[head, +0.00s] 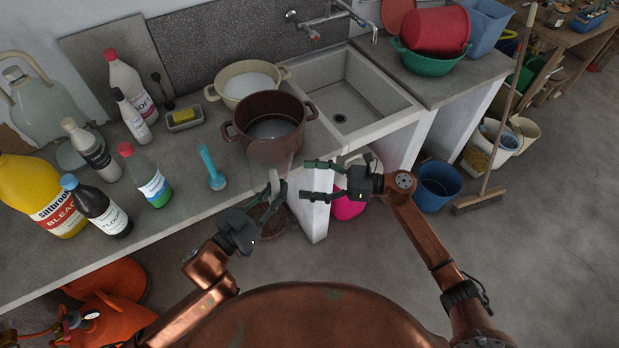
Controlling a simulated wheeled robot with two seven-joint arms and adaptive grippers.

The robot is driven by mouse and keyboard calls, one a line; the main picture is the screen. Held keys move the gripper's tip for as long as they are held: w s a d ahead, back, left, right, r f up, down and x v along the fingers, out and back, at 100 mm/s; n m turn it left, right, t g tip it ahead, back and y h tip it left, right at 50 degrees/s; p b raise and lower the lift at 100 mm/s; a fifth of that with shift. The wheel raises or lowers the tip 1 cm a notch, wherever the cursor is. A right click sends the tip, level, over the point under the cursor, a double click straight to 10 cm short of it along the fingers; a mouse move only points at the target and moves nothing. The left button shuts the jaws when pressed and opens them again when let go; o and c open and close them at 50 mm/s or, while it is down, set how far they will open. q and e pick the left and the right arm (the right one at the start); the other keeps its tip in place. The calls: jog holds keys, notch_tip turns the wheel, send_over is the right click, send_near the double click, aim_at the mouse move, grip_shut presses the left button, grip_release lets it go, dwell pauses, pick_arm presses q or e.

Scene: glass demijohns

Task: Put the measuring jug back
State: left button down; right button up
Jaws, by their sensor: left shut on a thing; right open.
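The measuring jug (268,156) appears as a clear, see-through vessel in front of the brown pot; its outline is faint. My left gripper (274,188) is shut on its lower part and holds it near the counter's front edge. I cannot tell whether the jug touches the pot or counter. The brown two-handled pot (265,106) stands on the counter left of the sink. My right gripper (314,180) is open and empty, to the right of the jug and in front of the sink cabinet.
A cream pot (247,77) stands behind the brown pot. A blue-handled brush (211,165), several bottles (98,208) and a glass demijohn (42,108) occupy the left counter. The sink (350,95) looks empty. A pink bucket (348,206) and blue bucket (438,186) stand on the floor.

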aim_at(267, 176)
jog(key=a, duration=0.4)
jog(key=w+a, duration=0.1)
jog(key=a, duration=0.6)
jog(key=shift+w+a, duration=0.2)
jog(key=shift+a, duration=0.1)
jog(key=shift+c, duration=0.2)
jog(key=c, duration=0.9)
pick_arm(q)
jog(key=c, duration=1.8)
grip_release()
pick_arm(e)
jog(key=shift+c, duration=0.4)
